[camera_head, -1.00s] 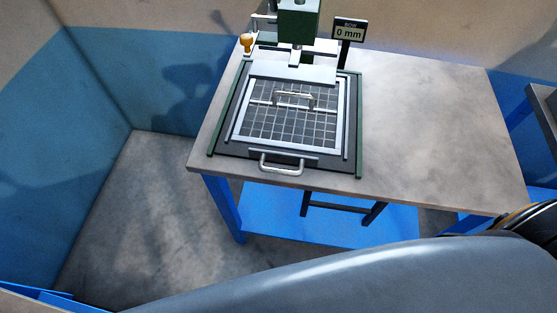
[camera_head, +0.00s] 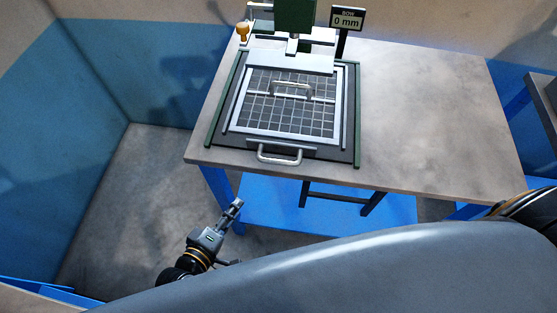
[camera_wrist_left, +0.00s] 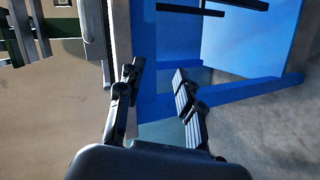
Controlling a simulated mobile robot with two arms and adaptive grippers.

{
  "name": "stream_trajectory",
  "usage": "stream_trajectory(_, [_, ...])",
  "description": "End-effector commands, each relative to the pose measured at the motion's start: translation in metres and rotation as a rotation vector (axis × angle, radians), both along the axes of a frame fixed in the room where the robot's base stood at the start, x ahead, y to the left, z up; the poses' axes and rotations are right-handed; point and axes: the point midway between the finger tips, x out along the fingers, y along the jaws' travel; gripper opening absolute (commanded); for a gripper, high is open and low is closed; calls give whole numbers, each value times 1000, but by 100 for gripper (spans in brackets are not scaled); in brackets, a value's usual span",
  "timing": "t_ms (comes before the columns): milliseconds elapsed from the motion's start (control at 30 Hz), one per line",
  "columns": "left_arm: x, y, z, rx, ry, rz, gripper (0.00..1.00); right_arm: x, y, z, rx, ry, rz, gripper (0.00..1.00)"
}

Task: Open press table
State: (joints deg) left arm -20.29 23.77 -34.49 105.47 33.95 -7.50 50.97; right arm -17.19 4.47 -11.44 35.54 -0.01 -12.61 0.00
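The press table (camera_head: 224,136) is a dark sliding plate between green rails on the bench. A silver bar handle (camera_head: 279,158) sticks out at its front edge. A white sieve frame (camera_head: 240,126) with a grid and its own middle handle (camera_head: 291,87) lies on the plate. My left gripper (camera_head: 236,206) is below and left of the front handle, in front of the bench and apart from it. In the left wrist view its two fingers (camera_wrist_left: 158,76) are spread with nothing between them. My right gripper is not in view.
The green press (camera_head: 294,18) stands behind the plate with a "0 mm" display (camera_head: 347,19). An orange-handled stamp-like object (camera_head: 243,32) is at the back left. The bench top (camera_head: 420,110) is clear on the right. A blue bench leg (camera_head: 219,196) is near my left gripper.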

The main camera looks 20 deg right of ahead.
Motion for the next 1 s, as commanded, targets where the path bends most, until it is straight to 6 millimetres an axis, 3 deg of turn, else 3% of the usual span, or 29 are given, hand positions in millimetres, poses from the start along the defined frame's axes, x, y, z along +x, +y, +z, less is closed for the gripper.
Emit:
stream_trajectory(33, [-6, -13, 30, -92, 6, -11, 36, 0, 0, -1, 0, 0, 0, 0])
stream_trajectory(100, [-12, -26, 61, -193, 24, -20, 36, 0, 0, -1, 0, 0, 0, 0])
stream_trajectory(200, [-19, -36, 89, -282, 42, -31, 36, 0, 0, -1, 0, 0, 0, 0])
stream_trajectory(267, [-21, -39, 96, -308, 50, -35, 36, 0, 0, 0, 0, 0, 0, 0])
stream_trajectory(467, [-8, -55, 97, -318, 51, -34, 36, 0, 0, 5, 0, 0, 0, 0])
stream_trajectory(1000, [59, -131, 77, -315, 48, -35, 36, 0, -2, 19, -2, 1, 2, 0])
